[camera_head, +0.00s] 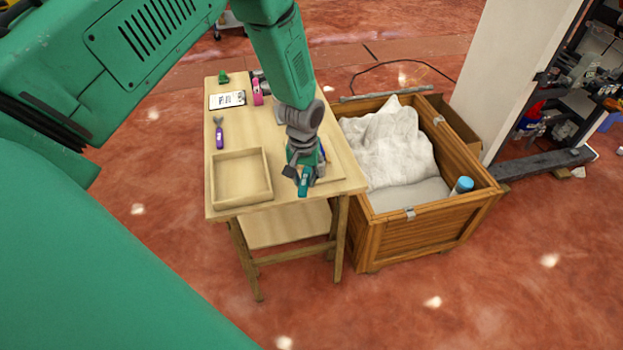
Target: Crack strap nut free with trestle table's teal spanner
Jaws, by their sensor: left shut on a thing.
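The wooden trestle table (285,198) stands in the middle of the view. My left arm reaches down over its right half. My left gripper (303,178) is at the table's front right part, shut on a small teal thing (304,184), which looks like the teal spanner's handle. The gripper hides most of it, and I cannot tell whether it touches the table. I cannot make out a strap nut. My right gripper is not in view.
On the table are an empty wooden tray (216,190), a purple-handled tool (219,136), a white card (227,100), a pink thing (257,92) and a green thing (223,77). A wooden crate (425,238) with white cloth (382,145) and a blue-capped bottle (463,186) stands close right.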

